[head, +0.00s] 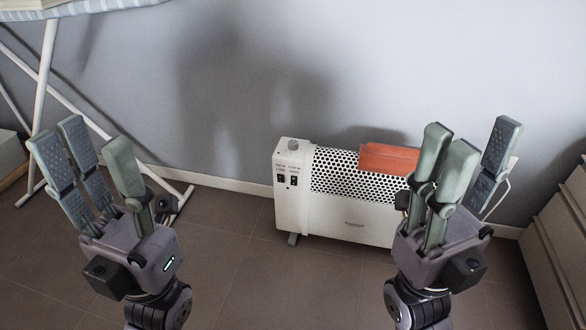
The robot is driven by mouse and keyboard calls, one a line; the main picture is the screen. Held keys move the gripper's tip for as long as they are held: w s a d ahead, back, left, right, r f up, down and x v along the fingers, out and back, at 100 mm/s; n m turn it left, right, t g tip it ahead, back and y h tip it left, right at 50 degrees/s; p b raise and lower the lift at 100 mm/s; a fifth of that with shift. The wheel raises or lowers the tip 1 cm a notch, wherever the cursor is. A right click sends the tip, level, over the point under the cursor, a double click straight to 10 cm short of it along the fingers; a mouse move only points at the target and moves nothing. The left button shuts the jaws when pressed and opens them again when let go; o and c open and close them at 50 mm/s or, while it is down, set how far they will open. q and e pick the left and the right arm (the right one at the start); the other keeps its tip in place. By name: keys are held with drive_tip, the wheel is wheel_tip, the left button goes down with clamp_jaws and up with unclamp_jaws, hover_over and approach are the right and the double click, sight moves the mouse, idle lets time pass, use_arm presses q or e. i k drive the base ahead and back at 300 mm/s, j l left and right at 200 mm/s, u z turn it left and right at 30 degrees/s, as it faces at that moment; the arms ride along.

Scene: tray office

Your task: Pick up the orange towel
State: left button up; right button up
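The orange towel (388,159) lies over the top of a white heater (345,215) that stands on the floor by the wall. Its right end meets the fingers of my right gripper in the picture, and anything beyond that is hidden. My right gripper (474,142) is raised, its fingers spread and empty, in front of the heater's right end. I cannot tell whether it touches the towel. My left gripper (90,147) is raised at the left, open and empty, well away from the towel.
An ironing board (85,6) with white legs (42,85) stands at the upper left, behind my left gripper. A beige piece of furniture (560,240) stands at the right edge. The brown tiled floor (245,260) is clear between my grippers.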

sight(393, 160)
drive_tip(key=i+l+z, duration=0.35)
drive_tip(key=i+z, duration=0.7)
drive_tip(key=i+l, duration=0.05)
drive_tip(key=i, duration=0.05)
